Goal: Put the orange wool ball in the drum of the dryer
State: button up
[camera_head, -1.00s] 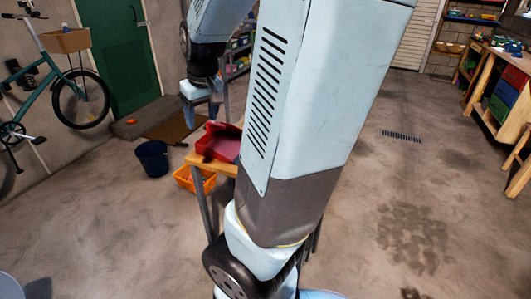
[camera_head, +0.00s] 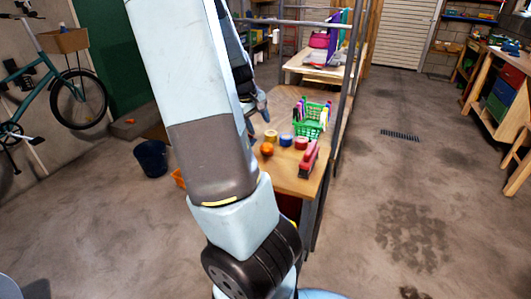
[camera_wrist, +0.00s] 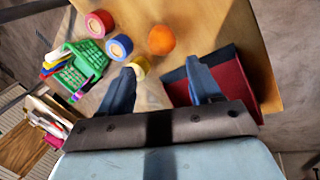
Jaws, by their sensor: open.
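The orange wool ball (camera_head: 267,149) sits on the wooden table (camera_head: 300,184), near its front left part. In the wrist view the orange ball (camera_wrist: 161,39) lies on the tabletop beyond my fingertips, roughly in line with the gap between them. My gripper (camera_wrist: 161,73) is open, its two blue-grey fingers apart with nothing between them. In the head view my gripper (camera_head: 257,108) is partly hidden behind my arm, above the table. The dryer and its drum are not in view.
Yellow (camera_head: 270,136), blue (camera_head: 286,140) and red (camera_head: 301,143) tape rolls stand near the ball. A green basket with pens (camera_head: 309,124) and a red tool (camera_head: 309,158) lie rightward. A dark red tray (camera_wrist: 240,78) is beside my right finger. Metal posts rise along the table.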

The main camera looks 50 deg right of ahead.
aim_at(265, 145)
jog(key=x, duration=0.8)
jog(key=shift+w+x, duration=0.2)
jog(key=shift+x, duration=0.7)
jog(key=shift+w+x, duration=0.2)
jog(key=shift+x, duration=0.7)
jog(key=shift+w+x, duration=0.2)
jog(key=shift+x, duration=0.65)
jog(key=shift+d, duration=0.1)
jog(key=shift+c, duration=0.2)
jog(key=c, duration=0.9)
jog(key=shift+s+a+r, duration=0.1)
jog(key=shift+a+r, duration=0.1)
jog(key=shift+r, duration=1.65)
jog(key=shift+o, duration=0.2)
jog(key=s+a+r, duration=0.3)
jog(key=r, duration=0.2)
jog(key=s+a+r, duration=0.4)
jog(key=s+a, duration=0.1)
jog(key=s, duration=0.2)
jog(key=shift+a, duration=0.35)
